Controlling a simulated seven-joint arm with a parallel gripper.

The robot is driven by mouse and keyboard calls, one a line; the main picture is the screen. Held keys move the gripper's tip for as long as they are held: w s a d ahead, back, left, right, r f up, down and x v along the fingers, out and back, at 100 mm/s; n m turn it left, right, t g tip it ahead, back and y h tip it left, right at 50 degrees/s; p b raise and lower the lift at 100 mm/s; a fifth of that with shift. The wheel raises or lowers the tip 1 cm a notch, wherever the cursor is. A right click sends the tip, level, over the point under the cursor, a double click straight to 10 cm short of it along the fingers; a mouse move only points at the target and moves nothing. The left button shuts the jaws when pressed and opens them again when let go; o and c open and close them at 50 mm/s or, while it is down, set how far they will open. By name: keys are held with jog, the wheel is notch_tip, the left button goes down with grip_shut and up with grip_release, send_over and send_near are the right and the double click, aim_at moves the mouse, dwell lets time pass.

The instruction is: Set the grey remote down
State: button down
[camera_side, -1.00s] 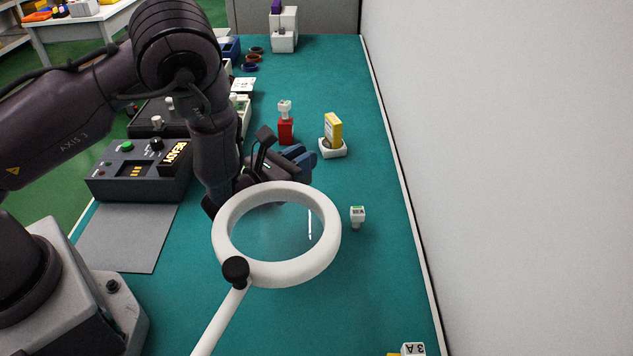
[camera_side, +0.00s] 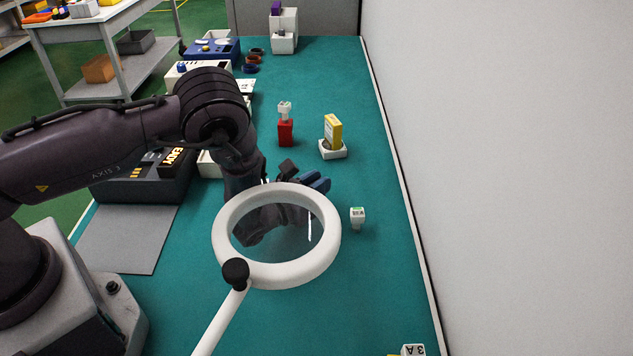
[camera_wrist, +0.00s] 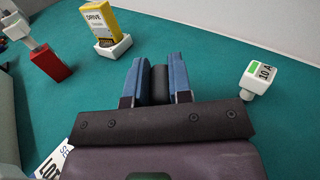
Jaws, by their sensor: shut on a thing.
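My gripper (camera_wrist: 160,62) has blue fingers shut on the grey remote (camera_wrist: 160,86), a dark grey piece held between them in the wrist view. In the side view my gripper (camera_side: 317,182) is low over the green mat, behind the rim of the magnifier ring. The ring and the fingers hide the remote there. I cannot tell whether the remote touches the mat.
A white magnifier ring (camera_side: 329,234) stands in front of my gripper. A small white block marked 10 A (camera_wrist: 257,78) is to the right. A yellow box (camera_side: 333,130) in a white holder and a red block (camera_side: 286,133) stand behind. The green mat (camera_side: 365,300) has free room in front.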

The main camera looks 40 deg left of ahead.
jog(key=c, duration=1)
grip_release()
jog(key=shift+f, duration=0.1)
jog(key=shift+c, duration=0.2)
jog(key=shift+r, duration=0.25)
jog(key=s, duration=0.2)
jog(key=shift+s+f, duration=0.1)
jog(key=shift+s, duration=0.2)
notch_tip(320, 180, up, 7)
jog(key=shift+s, duration=0.2)
